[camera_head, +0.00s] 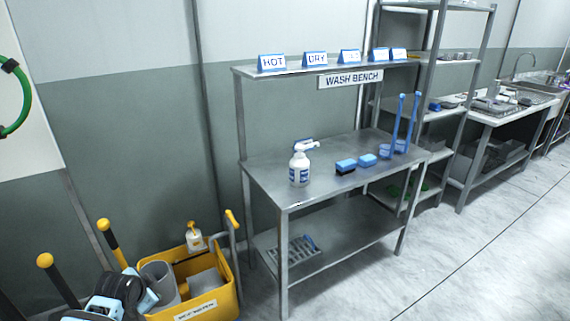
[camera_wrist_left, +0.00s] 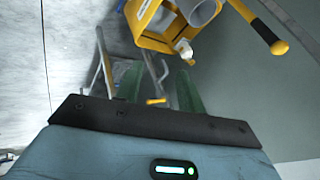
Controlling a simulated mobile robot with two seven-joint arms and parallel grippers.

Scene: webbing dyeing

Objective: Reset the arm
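My left gripper (camera_wrist_left: 160,92) shows in the left wrist view, with two green fingers standing apart and nothing held between them. It points down toward the floor beside the yellow mop bucket (camera_wrist_left: 150,18), close to the wall. In the head view, black and light blue parts of my left arm show at the bottom left, in front of the yellow bucket (camera_head: 195,290). The fingers cannot be made out there. My right arm and gripper are not in view.
A metal wash bench (camera_head: 320,180) holds a white spray bottle (camera_head: 299,168), blue brushes (camera_head: 346,167) and blue-handled tools (camera_head: 398,125). Yellow-tipped handles (camera_head: 112,240) rise beside the bucket. A metal shelf (camera_head: 452,60) and sink bench (camera_head: 500,110) stand further right. The floor at right is clear.

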